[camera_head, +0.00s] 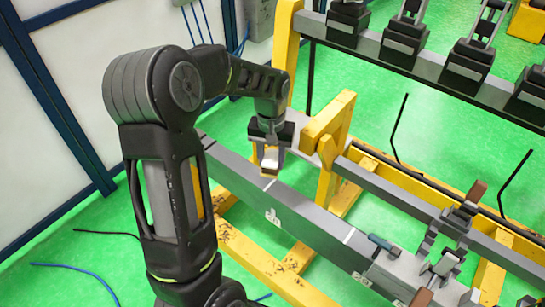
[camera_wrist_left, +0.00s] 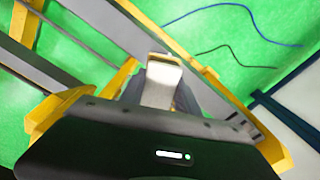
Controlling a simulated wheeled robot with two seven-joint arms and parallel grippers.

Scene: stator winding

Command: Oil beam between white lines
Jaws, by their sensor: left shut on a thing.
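The grey beam (camera_head: 310,217) runs diagonally across the yellow frame in the head view. One white line (camera_head: 268,185) crosses it near my left gripper, and another white line (camera_head: 349,235) crosses it farther down to the right. My left gripper (camera_head: 270,150) points down over the beam, shut on a pale block with a tan end, perhaps a brush (camera_head: 270,168). The brush also shows between the fingers in the left wrist view (camera_wrist_left: 160,88). Its lower end is close to the first white line; I cannot tell whether it touches the beam. My right gripper is not in view.
A yellow upright (camera_head: 330,130) stands close to the right of my left gripper. A dark-handled tool (camera_head: 384,245) lies on the beam past the second line, near metal clamps (camera_head: 440,268). A rack with black blocks (camera_head: 400,45) is behind. Cables (camera_head: 80,275) lie on the green floor.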

